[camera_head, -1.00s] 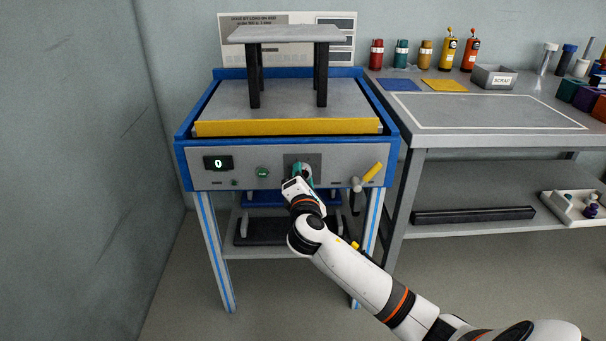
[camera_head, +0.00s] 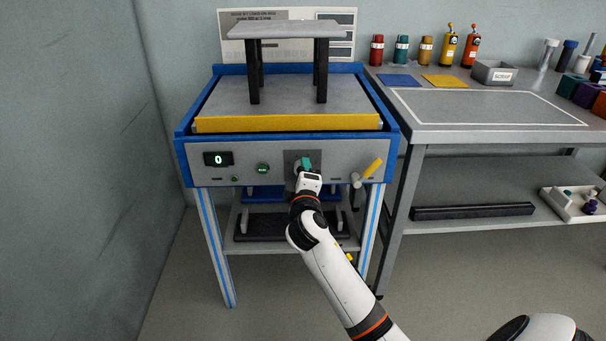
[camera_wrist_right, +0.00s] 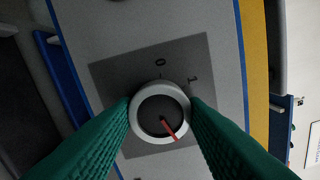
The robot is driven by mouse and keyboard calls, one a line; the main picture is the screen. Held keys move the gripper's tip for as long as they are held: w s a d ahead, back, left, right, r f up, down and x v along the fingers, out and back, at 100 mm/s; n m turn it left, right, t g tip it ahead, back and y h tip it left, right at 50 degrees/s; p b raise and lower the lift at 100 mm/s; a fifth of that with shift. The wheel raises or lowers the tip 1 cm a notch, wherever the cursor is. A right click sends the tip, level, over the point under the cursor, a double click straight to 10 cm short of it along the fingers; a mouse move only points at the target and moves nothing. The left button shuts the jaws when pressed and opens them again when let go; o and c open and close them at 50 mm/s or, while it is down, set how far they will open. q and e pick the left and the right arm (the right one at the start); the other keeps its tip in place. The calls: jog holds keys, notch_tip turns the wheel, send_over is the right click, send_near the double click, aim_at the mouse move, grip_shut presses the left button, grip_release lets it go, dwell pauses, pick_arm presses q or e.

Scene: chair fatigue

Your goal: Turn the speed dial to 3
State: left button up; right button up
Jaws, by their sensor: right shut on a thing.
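The speed dial (camera_wrist_right: 160,112) is a round knob with a white rim, a dark face and a red pointer line. In the right wrist view it sits on a dark grey square plate (camera_wrist_right: 112,75) marked 0 and 1. The red pointer aims to the lower right, away from both marks. My right gripper (camera_wrist_right: 160,108) is shut on the dial, with a green finger on each side of its rim. In the head view my right gripper (camera_head: 305,164) covers the dial at the machine's front panel (camera_head: 225,171). My left gripper is not in view.
A small grey stool (camera_head: 285,30) stands on top. A workbench (camera_head: 480,135) is at the right.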

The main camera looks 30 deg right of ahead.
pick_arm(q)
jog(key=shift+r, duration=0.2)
pick_arm(e)
jog(key=shift+f+m, duration=0.15)
jog(key=shift+m, duration=0.35)
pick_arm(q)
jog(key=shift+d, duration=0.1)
pick_arm(e)
jog(key=o, duration=1)
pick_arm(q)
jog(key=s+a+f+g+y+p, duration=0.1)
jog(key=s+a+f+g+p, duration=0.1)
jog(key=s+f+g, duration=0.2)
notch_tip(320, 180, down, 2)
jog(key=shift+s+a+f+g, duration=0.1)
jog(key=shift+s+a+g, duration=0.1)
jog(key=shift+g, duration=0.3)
pick_arm(e)
jog(key=v, duration=1.2)
jog(key=shift+s, duration=0.1)
